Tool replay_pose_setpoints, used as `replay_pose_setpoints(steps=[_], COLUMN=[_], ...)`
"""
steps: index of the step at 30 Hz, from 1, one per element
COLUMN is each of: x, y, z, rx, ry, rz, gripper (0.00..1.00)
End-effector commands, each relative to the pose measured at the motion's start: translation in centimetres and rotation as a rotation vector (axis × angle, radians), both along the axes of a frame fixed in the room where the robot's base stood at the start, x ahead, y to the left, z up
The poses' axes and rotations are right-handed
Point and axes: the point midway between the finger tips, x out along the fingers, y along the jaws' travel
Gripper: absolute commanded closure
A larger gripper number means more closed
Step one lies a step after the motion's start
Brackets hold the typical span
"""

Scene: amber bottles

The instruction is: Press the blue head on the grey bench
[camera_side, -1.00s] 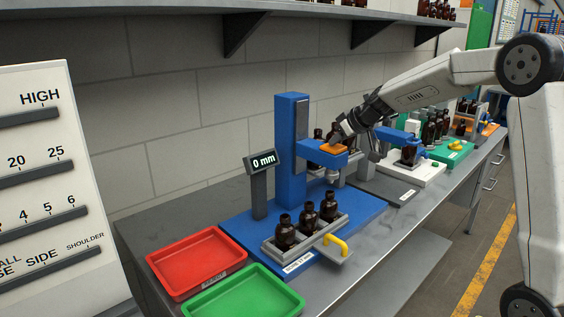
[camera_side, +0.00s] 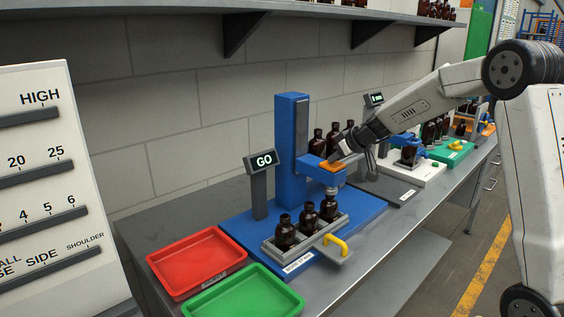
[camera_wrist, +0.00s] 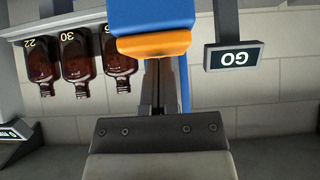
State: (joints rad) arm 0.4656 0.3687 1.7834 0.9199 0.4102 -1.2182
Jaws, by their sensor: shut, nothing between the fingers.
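The blue head (camera_side: 320,178) with an orange pad (camera_side: 333,165) on top sits low on its blue column (camera_side: 291,150) on the grey bench (camera_side: 385,255). Its lower end is at the top of the rightmost amber bottle (camera_side: 329,208) in the metal rack; I cannot tell if they touch. My gripper (camera_side: 334,157) is shut and empty, its tips at the orange pad from above. In the wrist view the shut fingers (camera_wrist: 156,70) reach the orange pad (camera_wrist: 153,43) below the blue head (camera_wrist: 150,15). The display (camera_side: 264,160) reads GO.
A red tray (camera_side: 160,262) and a green tray (camera_side: 209,308) lie at the front left. A yellow handle (camera_side: 335,242) stands by the rack. More amber bottles (camera_side: 317,143) stand behind the head. A white station (camera_side: 418,173) and a green one (camera_side: 452,155) lie to the right.

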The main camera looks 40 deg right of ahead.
Motion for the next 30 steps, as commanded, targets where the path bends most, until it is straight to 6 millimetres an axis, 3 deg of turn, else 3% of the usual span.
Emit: replay_pose_setpoints(steps=[5, 13, 30], x=[-0.2, -0.2, -5.7], y=[0.1, 0.0, 0.0], z=[0.5, 4.2, 9.8], rx=[0.003, -0.003, -0.004], ry=[0.009, -0.001, -0.005], rz=[0.003, 0.001, -0.001], gripper=[1.00, 1.00, 1.00])
